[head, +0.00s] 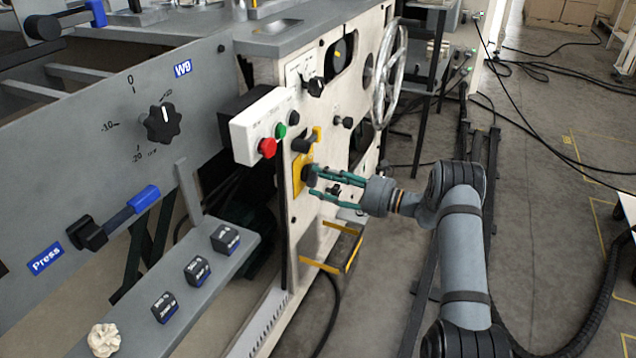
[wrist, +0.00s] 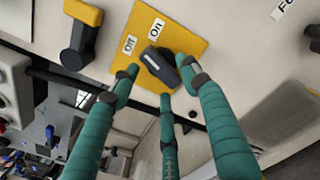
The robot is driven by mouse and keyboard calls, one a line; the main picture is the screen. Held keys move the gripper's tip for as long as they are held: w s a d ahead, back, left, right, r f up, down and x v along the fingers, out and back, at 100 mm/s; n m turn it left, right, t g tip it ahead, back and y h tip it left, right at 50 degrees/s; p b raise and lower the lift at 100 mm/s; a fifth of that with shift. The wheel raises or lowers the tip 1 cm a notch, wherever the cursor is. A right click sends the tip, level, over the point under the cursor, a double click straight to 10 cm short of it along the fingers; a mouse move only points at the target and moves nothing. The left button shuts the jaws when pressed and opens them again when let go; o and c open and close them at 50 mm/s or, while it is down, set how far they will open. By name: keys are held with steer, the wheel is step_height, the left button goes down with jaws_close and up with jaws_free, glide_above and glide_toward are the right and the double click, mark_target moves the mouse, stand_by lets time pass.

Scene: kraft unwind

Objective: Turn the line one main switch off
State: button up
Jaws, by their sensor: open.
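A yellow plate (wrist: 188,40) with "Off" and "On" labels carries a black rotary switch (wrist: 157,64). In the head view the yellow plate (head: 298,182) is on the pale machine side panel, with the black switch (head: 309,175) on it. My gripper (head: 318,181) is in front of the switch, coming from the right. In the wrist view the teal fingers of my gripper (wrist: 158,77) are spread open around the switch. One fingertip overlaps its right side; whether they touch is unclear. I cannot tell which label the switch points to.
A black handle (wrist: 79,46) on a yellow mount is close beside the plate. A white box (head: 258,130) with red and green buttons juts out above left. A handwheel (head: 388,75) stands above right, and a yellow step frame (head: 345,250) below.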

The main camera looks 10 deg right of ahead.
steer(key=shift+x, duration=0.9)
steer(key=shift+c, duration=1.4)
steer(key=shift+d, duration=0.1)
steer(key=c, duration=0.8)
jaws_close()
